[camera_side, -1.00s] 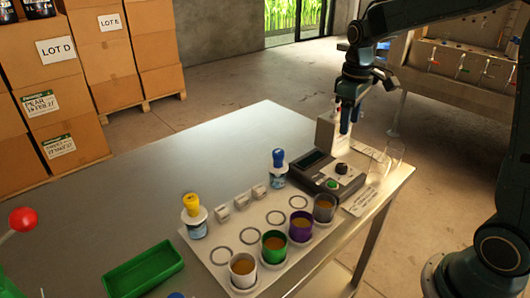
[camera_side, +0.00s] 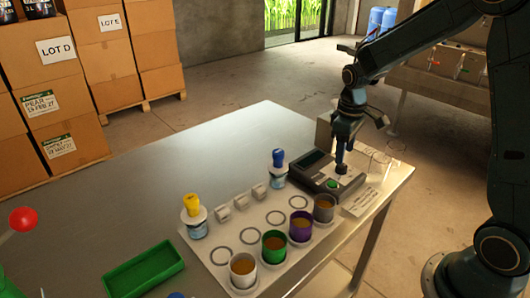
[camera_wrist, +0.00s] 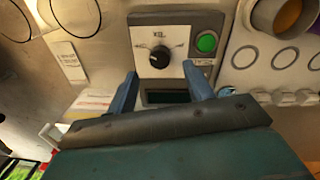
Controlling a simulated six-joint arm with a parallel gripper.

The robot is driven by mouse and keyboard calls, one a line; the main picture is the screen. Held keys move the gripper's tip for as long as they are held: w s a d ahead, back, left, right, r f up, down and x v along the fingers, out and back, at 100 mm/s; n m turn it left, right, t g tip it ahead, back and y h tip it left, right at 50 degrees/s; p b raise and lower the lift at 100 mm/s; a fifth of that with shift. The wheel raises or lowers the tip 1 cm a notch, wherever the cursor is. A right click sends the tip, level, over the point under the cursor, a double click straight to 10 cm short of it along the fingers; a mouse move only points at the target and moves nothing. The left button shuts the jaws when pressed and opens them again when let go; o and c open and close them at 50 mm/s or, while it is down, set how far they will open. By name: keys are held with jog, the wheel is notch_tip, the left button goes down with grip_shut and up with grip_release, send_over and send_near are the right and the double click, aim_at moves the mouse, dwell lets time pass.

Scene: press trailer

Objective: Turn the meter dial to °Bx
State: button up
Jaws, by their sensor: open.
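The grey meter (camera_side: 318,181) sits near the table's right end, with a dark display and a green button (camera_side: 332,184). In the wrist view, the meter's black round dial (camera_wrist: 159,57) is on a white panel with small marks around it, too small to read surely. The dial's pointer direction is unclear. My gripper (camera_side: 341,170) is over the meter and hides the dial in the side view. In the wrist view, my gripper (camera_wrist: 160,73) is open, its blue fingers apart below the dial in the picture and not closed on it.
A white board (camera_side: 228,264) left of the meter holds several cups of brown liquid. A green tray (camera_side: 145,268) is at front left.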

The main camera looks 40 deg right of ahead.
aim_at(342, 166)
jog(key=shift+d+f, duration=0.15)
jog(key=shift+f, duration=2.2)
jog(key=c, duration=1)
